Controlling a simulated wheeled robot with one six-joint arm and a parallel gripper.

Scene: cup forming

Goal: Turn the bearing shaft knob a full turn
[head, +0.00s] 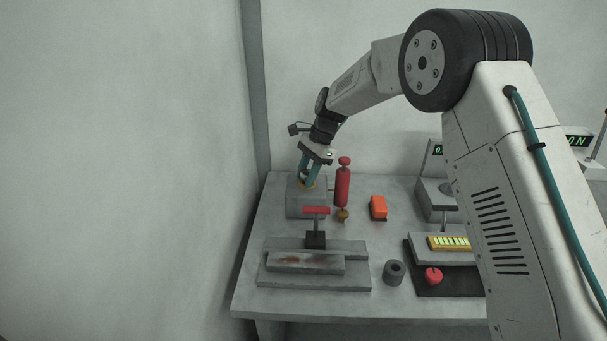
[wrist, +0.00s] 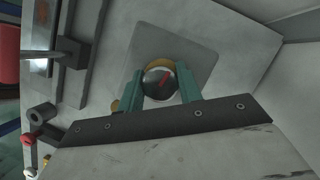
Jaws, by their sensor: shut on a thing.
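The bearing shaft knob (wrist: 158,84) is a dark round knob with a red pointer mark on its top face, seen in the wrist view. A brass ring shows around its far side. It stands over a grey bearing block (head: 303,207) at the back left of the table. My gripper (wrist: 160,88) is shut on the knob, with one teal finger on each side of it. In the head view my gripper (head: 308,177) reaches down onto the block, and its fingers mostly hide the knob. The red pointer slants toward the upper right in the wrist view.
A red cylinder (head: 343,188) with a brass base stands close to the right of the block. A red-handled clamp (head: 316,211) is in front. An orange box (head: 378,208), a dark ring (head: 394,272) and a red knob (head: 433,275) are farther right. A wall is close on the left.

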